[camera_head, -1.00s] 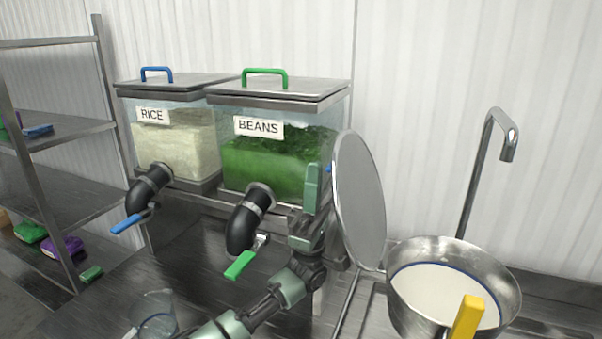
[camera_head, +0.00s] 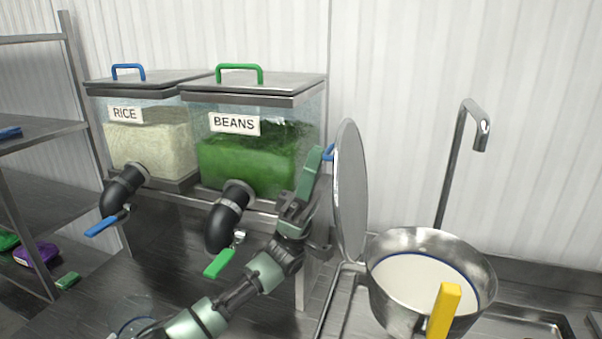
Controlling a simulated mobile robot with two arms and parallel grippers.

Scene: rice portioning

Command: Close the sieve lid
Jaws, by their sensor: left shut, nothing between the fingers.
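The round metal sieve lid (camera_head: 350,200) stands open, nearly upright and almost edge-on, at the left side of the sieve. Its blue handle (camera_head: 328,153) shows on the side facing left. The metal sieve (camera_head: 390,292) is a round bowl with a white inside and a blue ring line, and its top is uncovered. My left gripper (camera_head: 314,160) is shut and empty, just left of the lid beside the blue handle. I cannot tell whether it touches the lid. My right gripper is not in view.
Rice (camera_head: 150,140) and beans (camera_head: 255,150) dispensers with black spouts stand behind my left arm. A yellow handle (camera_head: 445,310) rises in front of the sieve. A tall hooked metal pipe (camera_head: 460,150) stands behind it. A shelf rack (camera_head: 75,150) is at far left.

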